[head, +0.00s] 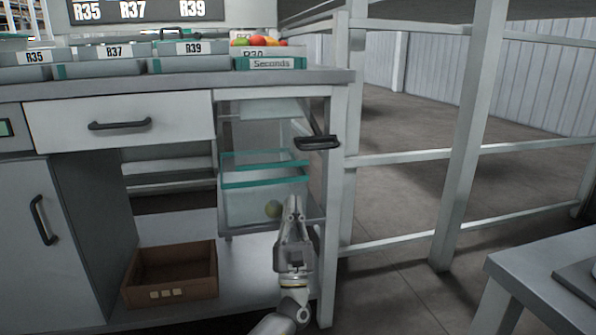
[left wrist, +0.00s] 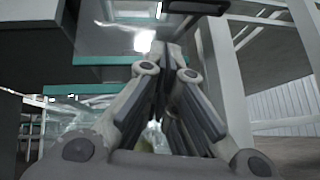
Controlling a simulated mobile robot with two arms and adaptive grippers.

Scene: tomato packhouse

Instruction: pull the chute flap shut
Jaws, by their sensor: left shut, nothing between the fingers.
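The chute (head: 262,205) is a clear box with teal edges under the right end of the counter. A black bar handle (head: 317,142) stands out at its upper right, by the counter's leg. It looks like the flap's handle, but the clear panel it belongs to is hard to make out. A dark handle also shows at the top of the left wrist view (left wrist: 195,7). My left gripper (head: 293,203) is shut and empty, pointing up in front of the chute, below the handle and apart from it. My right gripper is not in view.
A yellow-green round fruit (head: 272,209) lies in the clear box. A brown crate (head: 172,273) stands on the lower shelf. Labelled trays line the counter (head: 170,86). Metal rails (head: 465,150) stand at right, and a grey table (head: 545,270) is at lower right.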

